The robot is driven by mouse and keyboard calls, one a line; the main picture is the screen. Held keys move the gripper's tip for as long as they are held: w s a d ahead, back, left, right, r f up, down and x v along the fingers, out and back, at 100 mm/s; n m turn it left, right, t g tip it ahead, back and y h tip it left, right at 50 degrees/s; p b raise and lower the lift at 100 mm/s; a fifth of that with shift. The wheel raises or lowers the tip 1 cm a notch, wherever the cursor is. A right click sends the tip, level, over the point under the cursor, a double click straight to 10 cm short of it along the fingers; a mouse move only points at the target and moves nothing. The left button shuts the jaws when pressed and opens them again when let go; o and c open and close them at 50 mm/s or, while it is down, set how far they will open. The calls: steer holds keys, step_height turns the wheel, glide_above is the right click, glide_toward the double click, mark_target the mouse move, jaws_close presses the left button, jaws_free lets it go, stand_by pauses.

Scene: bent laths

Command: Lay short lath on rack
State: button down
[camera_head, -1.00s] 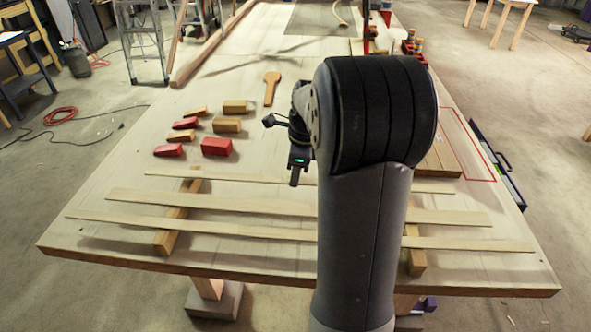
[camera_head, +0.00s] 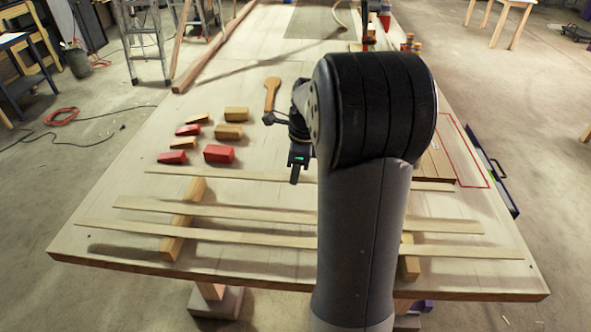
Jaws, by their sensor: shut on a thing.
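The short lath (camera_head: 225,174) is a thin pale strip running left to right, the farthest of three laths. My gripper (camera_head: 295,176) is shut on it near its middle. My arm hides part of the lath to the right of the gripper; its right end shows beyond. The rack shows as two wooden bars, a left bar (camera_head: 186,217) and a mostly hidden right bar (camera_head: 409,266). The short lath's left part appears just past the left bar's far end. I cannot tell its height above it.
Two longer laths, a middle one (camera_head: 250,215) and a near one (camera_head: 240,236), lie across the bars. Behind are red blocks (camera_head: 219,154), tan blocks (camera_head: 229,131) and a wooden paddle (camera_head: 271,94). A red outline (camera_head: 470,150) marks the table's right side.

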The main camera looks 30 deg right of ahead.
steer(key=shift+f, duration=0.15)
steer(key=shift+w+a+f+b, duration=0.1)
steer(key=shift+f+b, duration=1.3)
steer(key=shift+f, duration=1)
steer(key=shift+f, duration=0.3)
steer(key=c, duration=1.1)
jaws_free()
steer(key=shift+o, duration=0.9)
steer(key=shift+s+d+r+p, duration=0.1)
steer(key=shift+d+r+p, duration=0.05)
steer(key=shift+r+p, duration=0.8)
steer(key=shift+s+d+r+p, duration=0.1)
steer(key=shift+r+p, duration=0.6)
steer(key=shift+r, duration=0.35)
steer(key=shift+s+d+r+p, duration=0.1)
steer(key=shift+d+r+p, duration=0.05)
steer(key=shift+r+p, duration=0.8)
